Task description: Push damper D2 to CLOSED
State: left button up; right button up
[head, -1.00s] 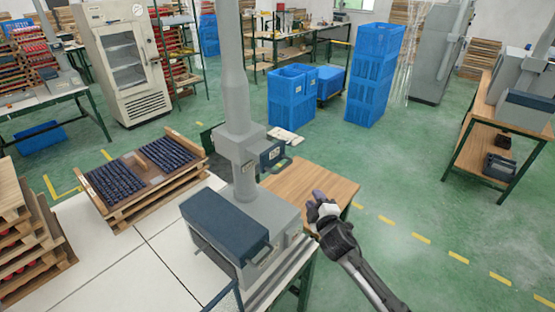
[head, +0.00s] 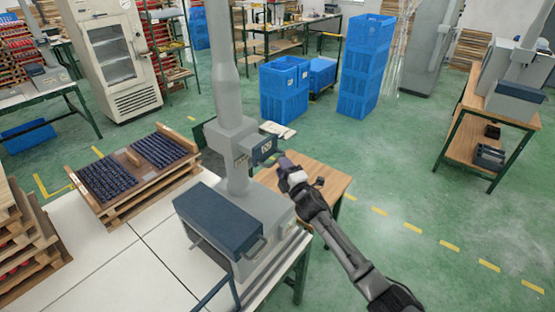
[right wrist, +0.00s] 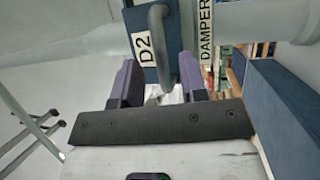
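Damper D2 shows in the head view as a small dark blue plate (head: 264,150) on the side of the grey vertical duct (head: 232,130). In the right wrist view the blue D2 plate (right wrist: 150,62) with its white label is close, and its grey bent handle (right wrist: 162,45) hangs in front. My right gripper (head: 284,165) is just right of the plate in the head view. In the right wrist view its two dark purple fingers (right wrist: 160,78) are apart, with the handle in line with the gap. I cannot tell whether they touch it. My left gripper is not in view.
A grey machine with a blue front box (head: 215,222) stands below the duct on the white table (head: 110,270). A wooden table (head: 325,180) is behind my right gripper. A tray of dark parts (head: 130,165) sits at the left. A white DAMPER label (right wrist: 206,35) is beside D2.

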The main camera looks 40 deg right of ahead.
jog(key=shift+x, duration=2)
jog(key=shift+c, duration=0.2)
grip_shut()
